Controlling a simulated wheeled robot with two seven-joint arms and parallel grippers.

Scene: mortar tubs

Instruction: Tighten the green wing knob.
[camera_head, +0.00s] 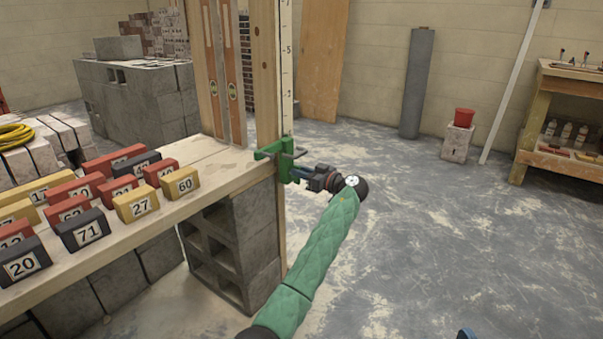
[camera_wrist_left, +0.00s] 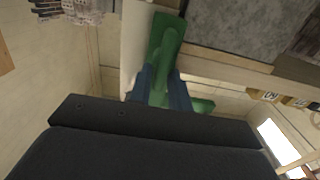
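A green clamp-like bracket (camera_head: 272,150) sits on the upright wooden post with the measuring scale, at the end of the plank bench. My left gripper (camera_head: 297,174) reaches it from the right, at the bracket's near side. In the left wrist view the green wing knob (camera_wrist_left: 158,97) shows between my two blue fingers, which lie against it on both sides. The bracket (camera_wrist_left: 168,35) extends beyond the fingertips. In the head view the knob is mostly hidden by the gripper. A blue tip, likely of my right gripper (camera_head: 466,334), just enters at the bottom edge.
Numbered red, yellow and dark blocks (camera_head: 137,203) stand on the plank bench (camera_head: 150,233), left of the post. Concrete blocks (camera_head: 235,250) hold the bench up. The floor between is clear.

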